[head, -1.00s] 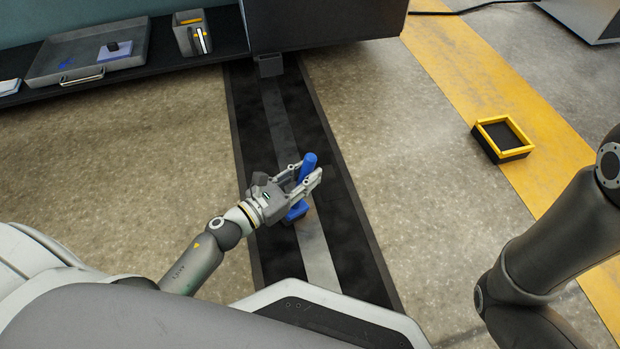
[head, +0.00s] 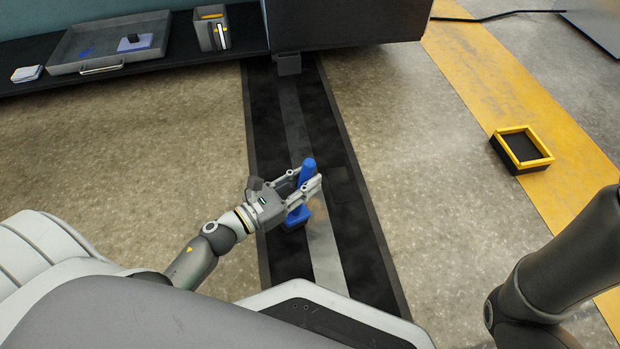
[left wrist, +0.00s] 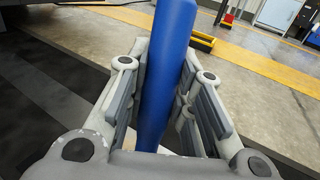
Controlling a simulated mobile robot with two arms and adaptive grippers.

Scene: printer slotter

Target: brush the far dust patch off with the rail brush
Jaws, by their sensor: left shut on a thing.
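The blue rail brush (head: 307,172) is in my left gripper (head: 305,190), which is shut on its upright handle. The handle also shows between the fingers in the left wrist view (left wrist: 168,70). The brush's wide blue foot (head: 297,219) is low over the left side of the grey rail strip (head: 326,262); I cannot tell whether it touches. A faint brownish dust patch (head: 317,212) shows on the strip just right of the foot. Farther up the strip I cannot make out a distinct dust patch. My right gripper is out of view.
The black track (head: 350,215) runs up to a dark cabinet (head: 345,25) with a small grey block (head: 288,64) at its base. A yellow-rimmed black box (head: 521,150) is at right. A grey tray (head: 62,61) and a holder (head: 212,30) stand on the back-left shelf.

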